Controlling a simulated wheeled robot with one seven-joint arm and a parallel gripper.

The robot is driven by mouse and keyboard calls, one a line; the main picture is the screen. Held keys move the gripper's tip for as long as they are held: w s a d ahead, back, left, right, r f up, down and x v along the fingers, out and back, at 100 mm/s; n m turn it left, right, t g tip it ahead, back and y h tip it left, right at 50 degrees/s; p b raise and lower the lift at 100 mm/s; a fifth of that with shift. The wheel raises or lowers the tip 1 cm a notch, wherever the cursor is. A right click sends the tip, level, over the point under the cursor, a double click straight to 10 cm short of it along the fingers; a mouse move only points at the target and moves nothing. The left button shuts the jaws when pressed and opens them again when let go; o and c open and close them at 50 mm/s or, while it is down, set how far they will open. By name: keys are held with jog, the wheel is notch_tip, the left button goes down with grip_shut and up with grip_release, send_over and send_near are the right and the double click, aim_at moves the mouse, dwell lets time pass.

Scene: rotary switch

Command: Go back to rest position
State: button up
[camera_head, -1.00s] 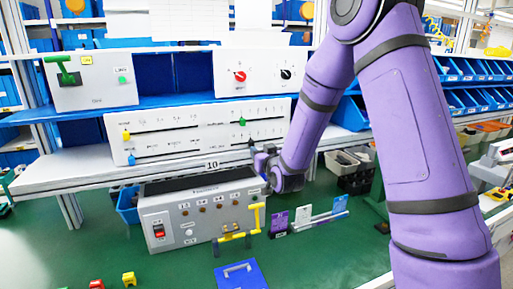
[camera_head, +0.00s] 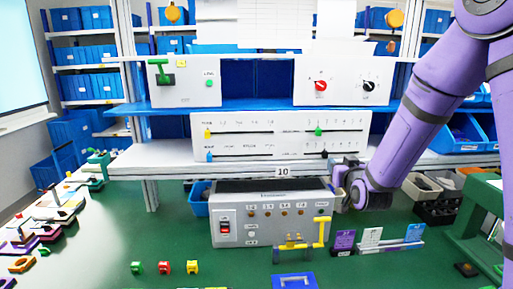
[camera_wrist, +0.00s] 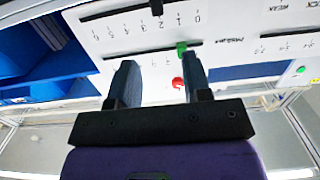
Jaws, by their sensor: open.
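The rotary switch box (camera_head: 342,92) is white, with a red knob (camera_head: 320,86) and a black knob (camera_head: 368,86), on the blue upper shelf. Below it is a white slider panel (camera_head: 265,143) with yellow, blue, green and black sliders. My gripper (camera_head: 340,187), on my purple arm, is low beside the right end of the grey device box, apart from the knobs; its fingers are hard to make out there. In the wrist view my gripper (camera_wrist: 160,75) is open and empty, fingers apart. A green slider (camera_wrist: 181,49) and a red round part show beyond them.
The grey device box (camera_head: 270,225) with a red switch stands on the green table (camera_head: 100,250). Small coloured blocks (camera_head: 164,268) lie in front. Card holders (camera_head: 375,238) stand right of the box. Shelf edges lie close above my gripper.

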jog(key=s+r+g, duration=0.6)
jog(key=s+r, duration=0.4)
jog(key=s, duration=0.4)
jog(key=s+r+g, duration=0.2)
jog(key=s+g, duration=0.4)
jog(key=s, duration=1.7)
jog(key=shift+d+r, duration=0.35)
jog(key=shift+d, duration=0.05)
